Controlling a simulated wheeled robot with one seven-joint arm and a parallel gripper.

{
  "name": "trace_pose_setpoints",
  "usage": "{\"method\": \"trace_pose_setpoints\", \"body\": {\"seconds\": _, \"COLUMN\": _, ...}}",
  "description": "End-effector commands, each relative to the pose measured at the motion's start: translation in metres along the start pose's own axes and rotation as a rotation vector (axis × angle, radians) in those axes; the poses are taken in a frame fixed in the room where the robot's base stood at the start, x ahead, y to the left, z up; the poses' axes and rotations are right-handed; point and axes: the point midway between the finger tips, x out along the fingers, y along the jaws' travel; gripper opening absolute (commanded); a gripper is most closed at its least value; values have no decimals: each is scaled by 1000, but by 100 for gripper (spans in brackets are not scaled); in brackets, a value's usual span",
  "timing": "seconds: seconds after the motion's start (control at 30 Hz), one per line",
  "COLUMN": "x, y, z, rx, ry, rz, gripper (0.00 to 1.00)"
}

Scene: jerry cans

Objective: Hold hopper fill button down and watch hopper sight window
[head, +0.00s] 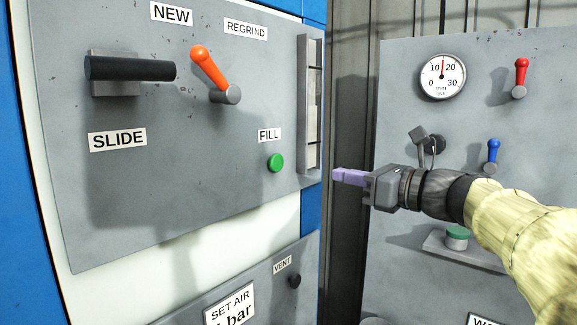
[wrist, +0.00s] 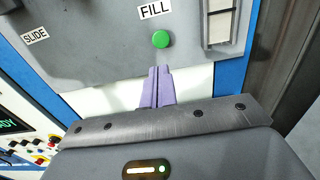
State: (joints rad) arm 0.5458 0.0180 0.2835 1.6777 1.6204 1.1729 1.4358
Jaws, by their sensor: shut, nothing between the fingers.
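The green round fill button (head: 275,162) is on the grey panel below the FILL label; it also shows in the wrist view (wrist: 160,40). The hopper sight window (head: 314,105) is a tall narrow slot with dark cross marks at the panel's right edge. Its lower part looks paler, but I cannot tell the fill level for sure. My gripper (head: 336,175) has its purple fingers shut and empty, to the right of the button. In the wrist view the fingertips (wrist: 159,69) point toward the button, with a visible gap. I see no contact.
The panel also carries an orange lever (head: 209,68) and a black slide handle (head: 130,69). A lower panel has a black vent knob (head: 295,281).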

Motion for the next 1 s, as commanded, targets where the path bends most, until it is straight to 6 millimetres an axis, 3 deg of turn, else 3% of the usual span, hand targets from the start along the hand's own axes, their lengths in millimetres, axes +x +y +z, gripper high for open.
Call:
{"method": "trace_pose_setpoints", "body": {"seconds": 0.27, "x": 28, "y": 0, "z": 2, "rx": 2, "ry": 2, "rz": 3, "gripper": 0}}
{"method": "trace_pose_setpoints", "body": {"seconds": 0.8, "x": 121, "y": 0, "z": 3, "rx": 4, "ry": 2, "rz": 2, "gripper": 0}}
{"method": "trace_pose_setpoints", "body": {"seconds": 1.0, "x": 139, "y": 1, "z": 1, "rx": 0, "ry": 2, "rz": 3, "gripper": 0}}
